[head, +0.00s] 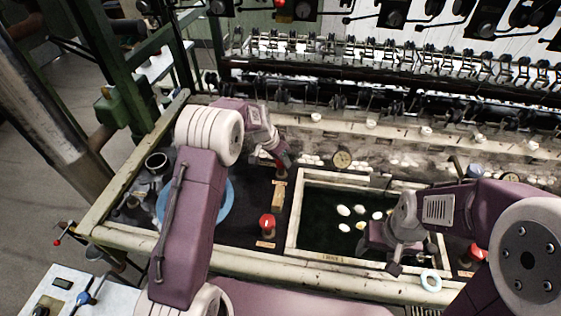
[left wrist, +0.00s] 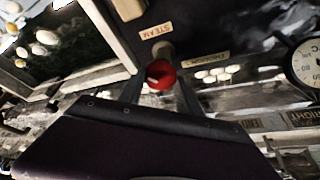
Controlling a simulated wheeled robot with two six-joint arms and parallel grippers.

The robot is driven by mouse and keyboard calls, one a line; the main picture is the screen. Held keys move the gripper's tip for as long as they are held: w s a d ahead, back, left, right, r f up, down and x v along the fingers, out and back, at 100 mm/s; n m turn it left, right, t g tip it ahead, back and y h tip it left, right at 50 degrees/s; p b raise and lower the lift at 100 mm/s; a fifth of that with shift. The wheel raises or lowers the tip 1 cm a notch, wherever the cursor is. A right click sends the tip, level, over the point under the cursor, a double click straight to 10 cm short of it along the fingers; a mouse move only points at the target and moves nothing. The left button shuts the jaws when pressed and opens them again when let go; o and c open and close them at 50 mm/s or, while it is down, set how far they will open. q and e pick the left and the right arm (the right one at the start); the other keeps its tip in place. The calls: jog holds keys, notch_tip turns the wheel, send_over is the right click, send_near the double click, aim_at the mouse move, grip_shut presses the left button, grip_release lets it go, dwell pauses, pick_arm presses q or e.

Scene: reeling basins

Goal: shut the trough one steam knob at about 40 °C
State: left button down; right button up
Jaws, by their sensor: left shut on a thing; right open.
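The red steam knob (left wrist: 160,75) shows in the left wrist view beside a label reading STEAM, between my left gripper's fingers. The trough (head: 293,232) has a pale rim, dark water and several white cocoons (head: 359,210). My right gripper (head: 385,248) is open over the trough's front right part.
Another red knob (head: 267,222) stands on the panel nearer the front. A blue round basin (head: 226,201) is partly hidden by my left arm. A further red knob (head: 476,251) lies at right, and a pale ring (head: 431,280) on the front rim. Reeling machinery fills the back.

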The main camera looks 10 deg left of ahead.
dwell(0.3)
pick_arm(q)
jog(key=c, duration=0.8)
grip_release()
jog(key=shift+c, duration=0.2)
jog(key=v, duration=0.9)
jog(key=shift+b, duration=0.35)
jog(key=shift+a, duration=0.1)
